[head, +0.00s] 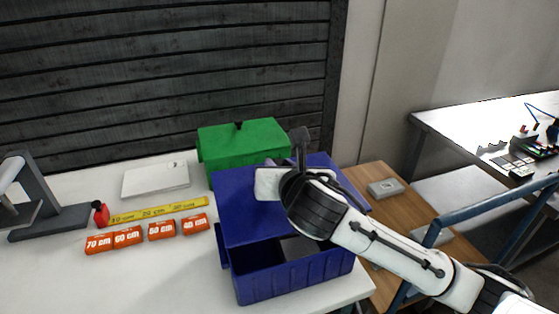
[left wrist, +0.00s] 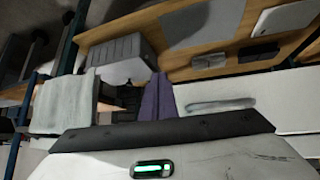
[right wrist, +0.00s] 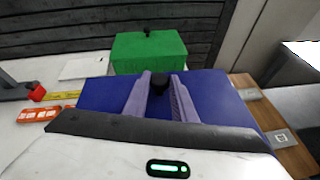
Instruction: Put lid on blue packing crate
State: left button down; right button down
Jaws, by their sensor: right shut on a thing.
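The blue packing crate (head: 295,285) stands near the front right edge of the white table, its front part open and its dark inside showing. A flat blue lid (head: 240,210) is over its rear part, set back from the front wall; whether it touches the rim I cannot tell. My right gripper (right wrist: 162,79) is shut on this knob, one finger on each side. My left gripper (left wrist: 162,78) shows only in its own wrist view, fingers together and empty, away from the crate.
A green lidded box (head: 245,145) stands just behind the crate. A wooden surface (head: 375,185) is at the right.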

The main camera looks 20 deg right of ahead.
jog(key=shift+s+f, duration=0.1)
jog(key=shift+f, duration=0.45)
notch_tip(320, 180, down, 7)
jog(key=b, duration=0.2)
jog(key=shift+f, duration=0.2)
dwell(0.3)
jog(key=c, duration=1.4)
grip_release()
jog(key=v, duration=1)
jog(key=shift+s+r, duration=0.1)
jog(key=shift+s, duration=0.05)
